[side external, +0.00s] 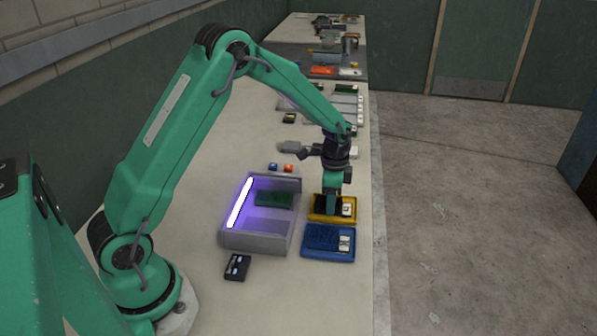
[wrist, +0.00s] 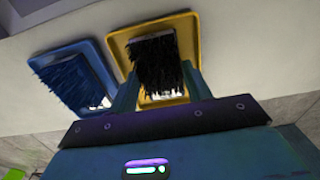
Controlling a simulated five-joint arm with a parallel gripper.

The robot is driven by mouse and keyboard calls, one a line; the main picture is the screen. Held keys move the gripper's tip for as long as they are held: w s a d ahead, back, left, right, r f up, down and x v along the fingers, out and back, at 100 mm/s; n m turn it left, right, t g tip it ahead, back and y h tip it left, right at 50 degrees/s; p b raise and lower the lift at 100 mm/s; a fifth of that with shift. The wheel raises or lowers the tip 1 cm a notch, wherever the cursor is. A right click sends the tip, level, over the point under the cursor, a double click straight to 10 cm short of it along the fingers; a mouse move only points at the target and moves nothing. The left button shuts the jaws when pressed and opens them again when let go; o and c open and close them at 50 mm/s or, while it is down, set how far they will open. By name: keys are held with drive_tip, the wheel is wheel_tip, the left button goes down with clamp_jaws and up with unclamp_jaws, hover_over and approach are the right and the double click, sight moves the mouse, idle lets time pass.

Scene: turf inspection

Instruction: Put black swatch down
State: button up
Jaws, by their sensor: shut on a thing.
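The black swatch (wrist: 153,60), a dark bristly piece, is between the two fingers of my gripper (wrist: 158,82) in the wrist view. It lies over the yellow tray (wrist: 118,42). In the side view my gripper (side external: 332,203) points down into the yellow tray (side external: 330,219), shut on the black swatch (side external: 322,208), which my fingers partly hide. The swatch is low, at tray level; I cannot tell whether it touches the tray floor. White pieces (side external: 348,209) are at the tray's right side.
A blue tray (side external: 325,256) with a dark blue swatch (side external: 321,236) sits just in front. Left is a grey open box (side external: 255,242) with a glowing violet lamp (side external: 240,203) and green swatch (side external: 268,200). A black switch box (side external: 237,267) is nearby. The table edge is close right.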

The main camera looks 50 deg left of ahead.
drive_tip(key=shift+f, duration=0.1)
drive_tip(key=o, duration=1)
drive_tip(key=shift+r, duration=6.15)
